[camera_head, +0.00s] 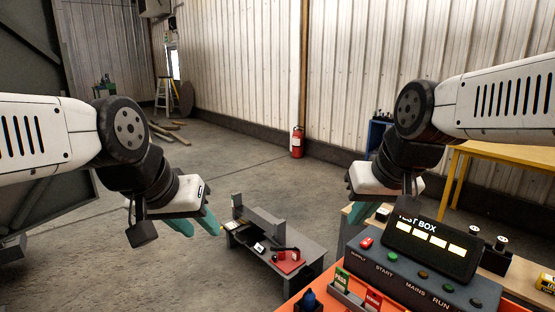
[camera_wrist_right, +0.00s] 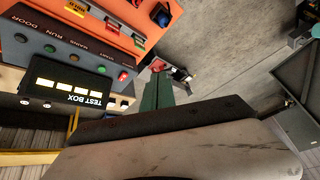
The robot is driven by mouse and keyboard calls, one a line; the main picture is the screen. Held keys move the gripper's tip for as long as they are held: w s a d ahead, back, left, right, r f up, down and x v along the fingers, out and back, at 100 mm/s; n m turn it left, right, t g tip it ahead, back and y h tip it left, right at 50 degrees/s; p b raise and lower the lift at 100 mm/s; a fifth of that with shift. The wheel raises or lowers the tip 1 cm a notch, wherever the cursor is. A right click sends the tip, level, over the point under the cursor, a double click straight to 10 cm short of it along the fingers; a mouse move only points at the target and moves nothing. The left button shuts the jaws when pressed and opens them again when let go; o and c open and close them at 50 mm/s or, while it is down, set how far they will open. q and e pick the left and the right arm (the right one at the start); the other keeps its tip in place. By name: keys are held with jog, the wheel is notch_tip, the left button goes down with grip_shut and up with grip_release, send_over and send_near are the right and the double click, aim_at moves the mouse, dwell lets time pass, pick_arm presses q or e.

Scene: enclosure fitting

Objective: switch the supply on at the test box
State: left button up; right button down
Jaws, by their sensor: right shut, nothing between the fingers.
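The dark grey test box (camera_head: 400,275) stands at the lower right in the head view, its tilted display lit with several pale yellow panels. Its red supply switch (camera_head: 366,243) is at the left end of the row of controls, and the switch also shows in the right wrist view (camera_wrist_right: 122,76). Whether it is on cannot be told. My right gripper (camera_wrist_right: 159,80) is shut and empty; its green fingertips appear beside the switch, apart from it in the picture.
A low grey bench (camera_head: 275,245) with small parts stands between my arms. A yellow table (camera_head: 500,150) is behind at right. A fire extinguisher (camera_head: 297,142) stands at the wall.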

jog(key=s, duration=0.2)
jog(key=s+a, duration=0.1)
jog(key=shift+a+f+t, duration=0.1)
jog(key=shift+f+t, duration=0.15)
jog(key=shift+t, duration=0.05)
jog(key=m+g+h, duration=0.2)
jog(key=m+g, duration=0.4)
jog(key=m, duration=0.4)
send_over(366, 243)
notch_tip(366, 243, down, 7)
jog(key=shift+r, duration=0.2)
notch_tip(366, 243, down, 14)
